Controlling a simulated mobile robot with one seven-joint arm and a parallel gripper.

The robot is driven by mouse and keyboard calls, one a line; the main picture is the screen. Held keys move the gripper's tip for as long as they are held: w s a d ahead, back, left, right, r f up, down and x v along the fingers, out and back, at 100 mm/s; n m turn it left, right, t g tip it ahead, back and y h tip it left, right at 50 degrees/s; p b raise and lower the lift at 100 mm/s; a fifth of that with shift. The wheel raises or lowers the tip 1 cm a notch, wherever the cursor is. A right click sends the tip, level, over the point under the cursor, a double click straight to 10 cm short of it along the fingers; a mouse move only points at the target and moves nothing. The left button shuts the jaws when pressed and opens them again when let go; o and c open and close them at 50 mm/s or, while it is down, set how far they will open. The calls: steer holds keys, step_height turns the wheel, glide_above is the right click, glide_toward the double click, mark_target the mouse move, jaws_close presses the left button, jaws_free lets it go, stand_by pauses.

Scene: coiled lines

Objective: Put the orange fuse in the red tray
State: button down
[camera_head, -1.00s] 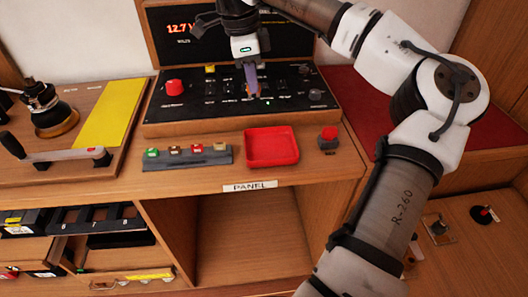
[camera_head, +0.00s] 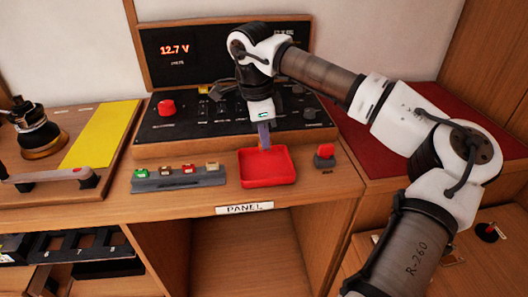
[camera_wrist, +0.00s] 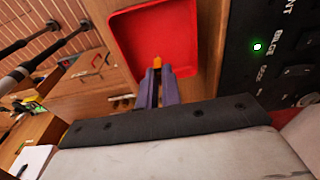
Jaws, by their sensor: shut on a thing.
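My gripper (camera_head: 264,137) points down over the back part of the red tray (camera_head: 285,168), which sits on the wooden desk in front of the black panel. In the wrist view the purple fingers (camera_wrist: 162,73) are closed on the orange fuse (camera_wrist: 157,62), whose tip shows between them. The red tray (camera_wrist: 150,25) lies beyond the fingertips there. The fingers hide most of the fuse, and the head view does not show clearly how high it is above the tray floor.
A grey holder (camera_head: 178,180) with several coloured fuses stands left of the tray. A red knob on a grey base (camera_head: 324,155) stands close to its right. The black panel (camera_head: 190,115) with switches and a red button (camera_head: 166,107) rises behind.

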steer(key=shift+f, duration=2.65)
steer(key=shift+f, duration=0.2)
steer(key=c, duration=1.6)
jaws_free()
steer(key=shift+r, duration=0.1)
steer(key=shift+r, duration=0.1)
steer(key=r, duration=0.4)
steer(key=a+r, duration=0.1)
steer(key=r, duration=0.7)
steer(key=shift+s+a, duration=0.15)
steer(key=shift+a, duration=0.1)
